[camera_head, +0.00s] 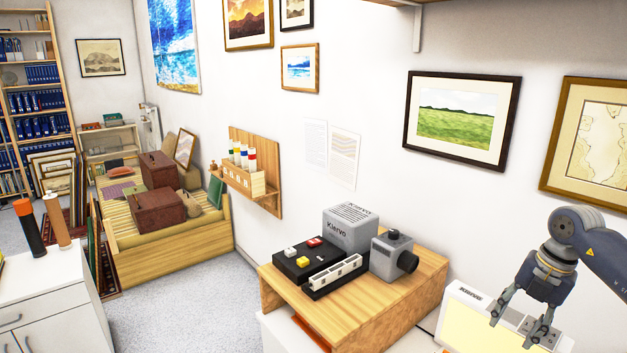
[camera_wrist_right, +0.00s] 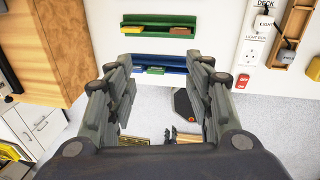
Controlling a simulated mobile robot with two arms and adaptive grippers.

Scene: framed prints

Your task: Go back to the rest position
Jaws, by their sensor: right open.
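My right gripper (camera_head: 517,326) comes in from the right edge in the head view, its fingers pointing down. It is open, with nothing between the fingers. It hangs in front of a pale lit box marked Kiervo (camera_head: 466,318) at the lower right; I cannot tell whether it touches the box. In the right wrist view, the two fingers (camera_wrist_right: 162,62) stand apart with an empty gap. My left gripper is not in view.
A wooden stand (camera_head: 411,301) holds a black unit with buttons (camera_head: 291,266) and grey Kiervo devices (camera_head: 350,228). Framed prints (camera_head: 462,118) hang on the wall. The right wrist view shows a green tray (camera_wrist_right: 158,20) and a wall socket (camera_wrist_right: 257,32). Grey floor (camera_head: 180,310) is free at left.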

